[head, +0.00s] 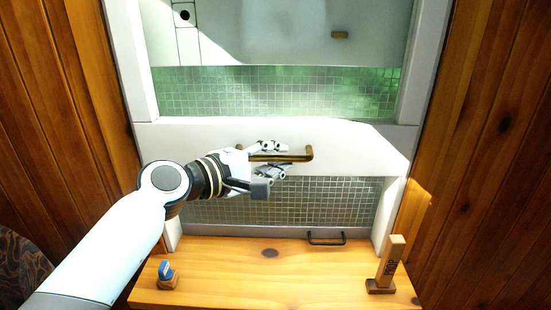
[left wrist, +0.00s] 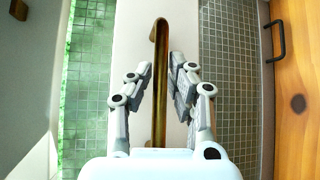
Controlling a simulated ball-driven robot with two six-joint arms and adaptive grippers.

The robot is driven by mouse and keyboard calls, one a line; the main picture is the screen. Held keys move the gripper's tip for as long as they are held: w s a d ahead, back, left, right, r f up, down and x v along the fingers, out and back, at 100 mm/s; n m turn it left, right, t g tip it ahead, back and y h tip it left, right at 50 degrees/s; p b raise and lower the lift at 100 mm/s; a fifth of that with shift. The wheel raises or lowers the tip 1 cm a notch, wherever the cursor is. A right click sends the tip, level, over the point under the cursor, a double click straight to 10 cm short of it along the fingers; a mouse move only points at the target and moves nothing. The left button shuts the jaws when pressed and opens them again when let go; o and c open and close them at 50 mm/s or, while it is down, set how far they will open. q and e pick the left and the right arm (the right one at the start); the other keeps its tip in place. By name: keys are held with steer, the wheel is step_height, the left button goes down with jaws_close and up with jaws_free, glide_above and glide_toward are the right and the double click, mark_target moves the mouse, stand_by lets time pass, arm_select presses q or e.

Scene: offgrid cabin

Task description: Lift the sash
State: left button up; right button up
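A white sash window fills the middle of the head view. A broad white rail (head: 350,145) crosses it and carries a brass bar handle (head: 309,153). The handle also shows in the left wrist view (left wrist: 159,80), running between the fingers. My left gripper (head: 272,158) has one finger above the bar and one below it. In the left wrist view my left gripper (left wrist: 161,70) stands open around the bar, with narrow gaps beside it. My right gripper is out of view.
A black pull handle (head: 327,238) sits low on the frame. The wooden sill (head: 225,270) bears a wooden block upright (head: 392,260) at right and a small blue-topped item (head: 165,270) at left. Wood-panelled walls (head: 490,150) flank the window.

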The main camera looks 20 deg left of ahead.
arm_select(q)
steer(key=shift+o, duration=1.3)
steer(key=shift+s, duration=0.15)
steer(key=v, duration=1.1)
steer(key=shift+s+a, duration=0.2)
steer(key=shift+s, duration=0.15)
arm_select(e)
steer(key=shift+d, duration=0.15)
